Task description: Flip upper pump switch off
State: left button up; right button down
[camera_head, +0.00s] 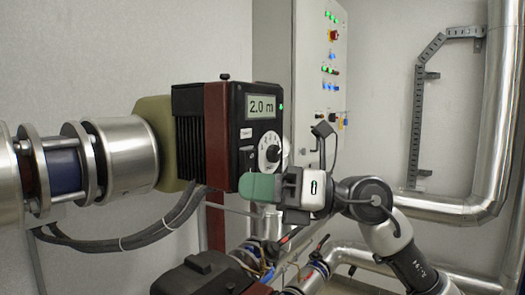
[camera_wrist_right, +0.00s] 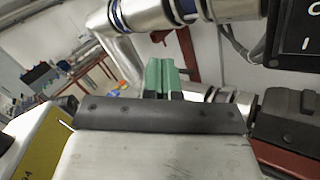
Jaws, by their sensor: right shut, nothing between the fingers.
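The upper pump (camera_head: 217,135) is a black and dark red box with a lit display reading 2.0 m, a green light and a round white dial (camera_head: 270,152). Its front lower left part, near my fingers, is small and dark, so the switch position cannot be read in the head view. In the right wrist view a black panel (camera_wrist_right: 290,45) with white marks, one like "I", shows at the top right, cut off by the edge. My right gripper (camera_head: 260,187) is shut and empty, its green fingertips just below the pump's front face; they also show in the wrist view (camera_wrist_right: 160,76). My left gripper is not in view.
A second dark pump housing (camera_head: 205,275) lies below, also in the wrist view (camera_wrist_right: 287,115). Silver pipes (camera_head: 128,155) run left, and black cables (camera_head: 130,240) hang beneath. A grey control cabinet (camera_head: 285,60) stands behind. A pipe (camera_head: 490,150) bends at the right.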

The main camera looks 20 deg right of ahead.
aim_at(252, 156)
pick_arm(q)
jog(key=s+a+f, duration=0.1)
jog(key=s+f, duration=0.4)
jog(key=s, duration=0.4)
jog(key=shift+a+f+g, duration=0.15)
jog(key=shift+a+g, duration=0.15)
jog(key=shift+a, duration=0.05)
pick_arm(e)
jog(key=d+r+m+t+h, duration=0.1)
jog(key=d+r+t+h, duration=0.3)
jog(key=d+r+h, duration=0.3)
jog(key=d+h, duration=0.3)
jog(key=d, duration=0.2)
jog(key=shift+d+m+t+h, duration=0.3)
jog(key=shift+d+m, duration=0.05)
jog(key=shift+m, duration=0.05)
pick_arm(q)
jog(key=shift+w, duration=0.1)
pick_arm(e)
jog(key=shift+r, duration=0.1)
jog(key=shift+w, duration=0.1)
